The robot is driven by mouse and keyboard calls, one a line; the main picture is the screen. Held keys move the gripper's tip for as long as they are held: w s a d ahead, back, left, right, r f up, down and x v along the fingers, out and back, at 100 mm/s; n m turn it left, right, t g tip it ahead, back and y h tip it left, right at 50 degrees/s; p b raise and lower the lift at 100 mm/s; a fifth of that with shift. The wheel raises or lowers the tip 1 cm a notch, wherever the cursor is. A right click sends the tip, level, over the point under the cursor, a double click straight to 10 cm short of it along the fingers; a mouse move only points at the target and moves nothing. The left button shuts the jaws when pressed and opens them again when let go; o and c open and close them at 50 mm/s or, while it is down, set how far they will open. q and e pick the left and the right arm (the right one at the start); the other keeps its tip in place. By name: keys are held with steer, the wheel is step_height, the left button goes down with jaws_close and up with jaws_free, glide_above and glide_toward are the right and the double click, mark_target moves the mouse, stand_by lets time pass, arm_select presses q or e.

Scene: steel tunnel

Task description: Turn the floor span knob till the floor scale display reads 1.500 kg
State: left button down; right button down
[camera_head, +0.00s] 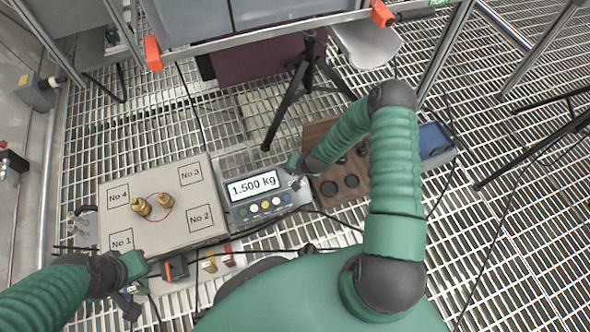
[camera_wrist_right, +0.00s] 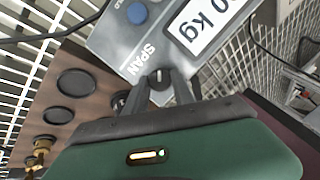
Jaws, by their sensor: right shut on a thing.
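The floor scale display (camera_head: 253,185) reads 1.500 kg on the grey indicator box (camera_head: 280,207), which has a row of coloured buttons. In the right wrist view, part of the display (camera_wrist_right: 200,22) shows, along with the word SPAN beside the span knob (camera_wrist_right: 160,78). My right gripper (camera_head: 296,177) reaches the box's right end. Its dark fingers (camera_wrist_right: 160,88) are shut on the span knob. My left gripper (camera_head: 135,290) is low at the left, by the platform's front corner, away from the knob; its jaws are unclear.
The weighing platform (camera_head: 120,203), marked No 1 to No 4, carries brass weights (camera_head: 142,206). A brown wooden weight block (camera_head: 327,187) with round recesses stands right of the indicator. A blue bin (camera_head: 435,139), a black tripod (camera_head: 299,85) and cables lie around on the grating.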

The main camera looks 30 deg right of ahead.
stand_by(0.3)
steer(key=c, duration=1.1)
jaws_free()
steer(key=shift+o, duration=0.2)
steer(key=p+v, duration=0.9)
steer(key=v, duration=0.7)
steer(key=shift+s+r+p, duration=0.2)
steer(key=shift+r+p, duration=0.1)
